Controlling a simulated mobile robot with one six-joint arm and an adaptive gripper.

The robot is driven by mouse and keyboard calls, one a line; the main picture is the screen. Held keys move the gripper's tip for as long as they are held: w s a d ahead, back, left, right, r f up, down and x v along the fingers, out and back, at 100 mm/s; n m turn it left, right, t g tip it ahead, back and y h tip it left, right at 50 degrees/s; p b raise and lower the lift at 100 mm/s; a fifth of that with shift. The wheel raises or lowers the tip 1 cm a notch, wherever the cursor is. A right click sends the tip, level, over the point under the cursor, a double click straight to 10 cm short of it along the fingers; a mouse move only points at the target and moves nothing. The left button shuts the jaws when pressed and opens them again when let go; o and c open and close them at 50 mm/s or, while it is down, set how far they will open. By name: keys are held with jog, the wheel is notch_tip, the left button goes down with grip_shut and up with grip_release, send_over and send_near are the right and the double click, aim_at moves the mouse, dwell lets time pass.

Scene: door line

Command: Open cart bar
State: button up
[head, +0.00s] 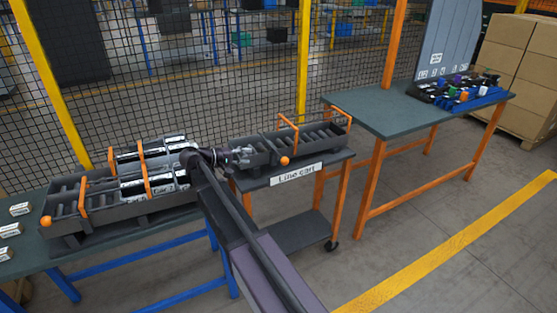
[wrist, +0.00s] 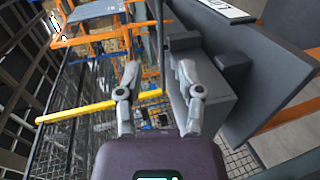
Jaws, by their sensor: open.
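The line cart (head: 296,174) stands in the middle of the head view with a dark grey tray (head: 262,157) on its top. Orange bars (head: 289,134) arch over the tray, and an orange ball (head: 285,161) sits at its front side. I cannot tell which part is the bar that opens. My gripper (head: 243,155) is at the tray's left end, partly hidden by my arm. In the wrist view, my gripper (wrist: 157,68) is open with nothing between its fingers. Dark grey tray walls (wrist: 218,95) lie close to its right finger. No orange bar shows clearly between the fingers.
A blue-legged bench at left holds another grey rack (head: 75,222) with white boxes (head: 147,184). An orange-legged table (head: 385,112) at right carries a blue and black tray (head: 470,97). A mesh fence (head: 250,75) stands behind.

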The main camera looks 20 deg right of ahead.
aim_at(279, 154)
jog(key=shift+d, duration=0.15)
jog(key=b+x, duration=0.3)
jog(key=x, duration=1)
jog(key=shift+d+f+b, duration=0.1)
jog(key=shift+d+b, duration=0.15)
jog(key=shift+b, duration=0.05)
grip_shut()
